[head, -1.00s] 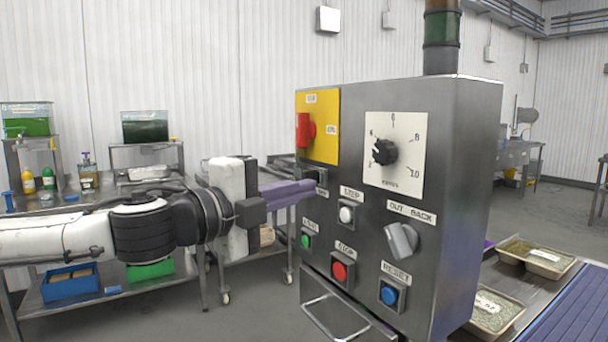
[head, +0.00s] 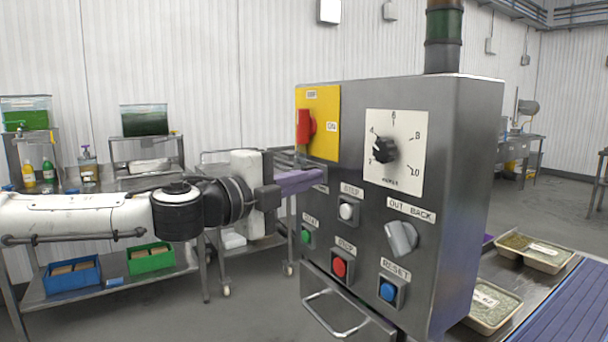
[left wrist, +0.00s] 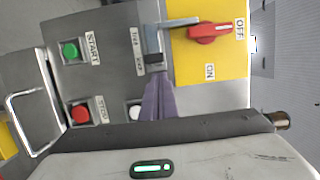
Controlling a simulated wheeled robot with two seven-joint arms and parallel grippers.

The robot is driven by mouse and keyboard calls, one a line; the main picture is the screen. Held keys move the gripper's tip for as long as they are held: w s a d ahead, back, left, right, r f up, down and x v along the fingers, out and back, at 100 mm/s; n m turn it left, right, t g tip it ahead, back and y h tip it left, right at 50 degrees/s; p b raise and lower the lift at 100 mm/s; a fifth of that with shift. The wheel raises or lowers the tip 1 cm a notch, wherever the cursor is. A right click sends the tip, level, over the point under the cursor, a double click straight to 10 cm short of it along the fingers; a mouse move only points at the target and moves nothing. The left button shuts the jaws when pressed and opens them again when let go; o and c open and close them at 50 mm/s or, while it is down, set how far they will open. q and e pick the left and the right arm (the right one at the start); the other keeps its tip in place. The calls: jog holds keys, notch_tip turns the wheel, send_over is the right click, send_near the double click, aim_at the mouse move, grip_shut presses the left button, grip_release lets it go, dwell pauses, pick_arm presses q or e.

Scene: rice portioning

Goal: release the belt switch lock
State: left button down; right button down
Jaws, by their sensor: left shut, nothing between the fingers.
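A steel control box (head: 340,240) stands in front of me. At its upper left is a yellow plate (head: 324,150) with a red rotary switch (head: 306,127); both also show in the left wrist view, the switch (left wrist: 209,33) between the OFF and ON labels. Beside the plate there, a grey bar (left wrist: 180,22) meets a dark fitting (left wrist: 153,42) with a small label. My left gripper (head: 322,175) is shut and empty, its purple fingers reaching the box's left side. In the wrist view the fingertips (left wrist: 154,72) are at the fitting; I cannot tell if they touch. My right gripper is out of view.
Below the plate are a green START button (head: 306,236), a red STOP button (head: 340,266), a white button (head: 347,211) and a blue RESET button (head: 388,291). A grey knob (head: 401,238) is right. Trolleys with bins stand behind my left arm.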

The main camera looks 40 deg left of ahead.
aim_at(305, 157)
pick_arm(q)
jog(key=shift+w+a, duration=0.2)
jog(key=shift+a, duration=0.3)
jog(key=a, duration=0.1)
jog(key=w+a, duration=0.1)
jog(key=a, duration=0.1)
jog(key=shift+w+a, duration=0.25)
jog(key=shift+a, duration=0.15)
